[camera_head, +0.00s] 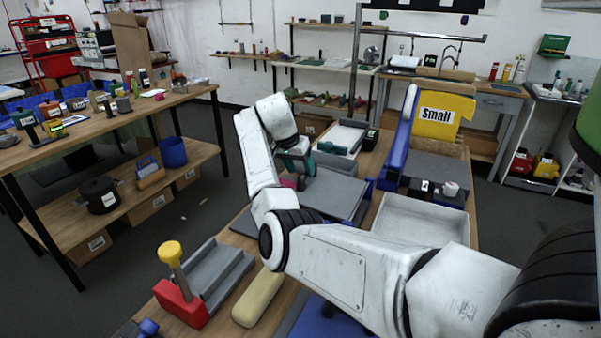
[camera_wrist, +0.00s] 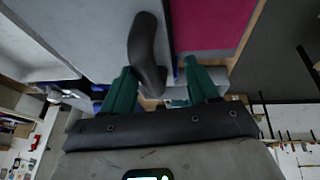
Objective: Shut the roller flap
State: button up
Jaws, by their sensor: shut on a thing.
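My gripper (camera_head: 298,170) is over the middle of the bench, at a grey flat unit (camera_head: 330,192) with blue side parts. In the wrist view my gripper (camera_wrist: 162,88) has its green fingers on either side of a dark curved handle (camera_wrist: 147,50) and is shut on it. A light grey surface (camera_wrist: 60,30) lies left of the handle and a magenta surface (camera_wrist: 205,22) lies right of it. I cannot tell which of these surfaces is the roller flap. My arm hides part of the unit in the head view.
A blue upright frame (camera_head: 398,138) and a yellow sign marked "Small" (camera_head: 443,114) stand behind right. A light grey tray (camera_head: 424,219) is right of the unit. A red block with a yellow-knobbed lever (camera_head: 172,275) and a cream bar (camera_head: 259,297) are at the front.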

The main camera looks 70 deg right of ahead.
aim_at(315, 185)
jog(key=b+v, duration=0.1)
jog(key=v, duration=0.7)
jog(key=shift+w+a+r, duration=0.15)
jog(key=shift+w+a, duration=0.1)
jog(key=shift+w, duration=0.05)
